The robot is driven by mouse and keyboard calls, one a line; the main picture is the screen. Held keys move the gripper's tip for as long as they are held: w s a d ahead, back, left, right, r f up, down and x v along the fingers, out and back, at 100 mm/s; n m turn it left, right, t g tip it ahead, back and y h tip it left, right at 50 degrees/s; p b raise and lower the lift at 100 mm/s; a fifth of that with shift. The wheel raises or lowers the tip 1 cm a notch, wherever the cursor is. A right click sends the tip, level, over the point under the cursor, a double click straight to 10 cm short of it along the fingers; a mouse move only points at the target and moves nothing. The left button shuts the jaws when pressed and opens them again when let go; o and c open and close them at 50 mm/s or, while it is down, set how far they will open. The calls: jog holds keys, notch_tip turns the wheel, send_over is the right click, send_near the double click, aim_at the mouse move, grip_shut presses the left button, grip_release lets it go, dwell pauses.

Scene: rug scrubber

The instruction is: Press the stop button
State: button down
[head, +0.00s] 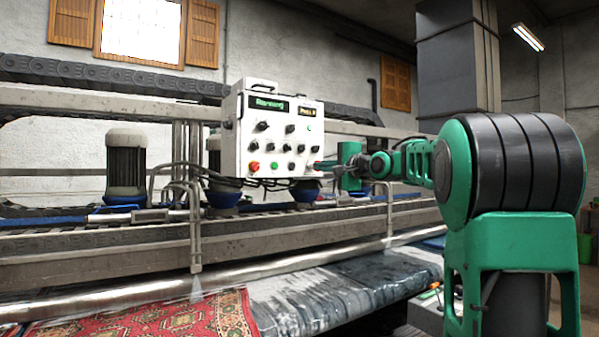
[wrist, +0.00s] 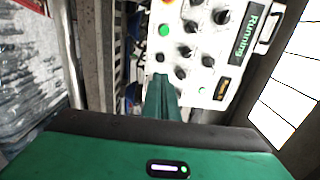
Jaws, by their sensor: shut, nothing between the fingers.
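The white control box (head: 281,112) faces me above the conveyor and its screen (head: 268,103) reads "Running". The red stop button (head: 254,166) is at the box's lower left, beside a green button (head: 274,166). In the wrist view the panel appears turned; the red button (wrist: 167,2) is cut by the top edge and the green button (wrist: 163,30) shows below it. My gripper (head: 318,165) is shut and empty by the panel's lower right corner, to the right of the red button. Its green fingers (wrist: 160,84) show in the wrist view near a black knob. I cannot tell whether they touch the panel.
Dark cables hang under the box. A motor (head: 126,165) stands on the conveyor at left. A metal rail (head: 150,292) and a red patterned rug (head: 150,325) lie below.

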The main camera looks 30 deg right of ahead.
aim_at(293, 164)
jog(key=w, duration=1.3)
jog(key=shift+w+a, duration=0.25)
jog(key=shift+w, duration=0.55)
jog(key=shift+w+r, duration=0.1)
jog(key=shift+r, duration=0.3)
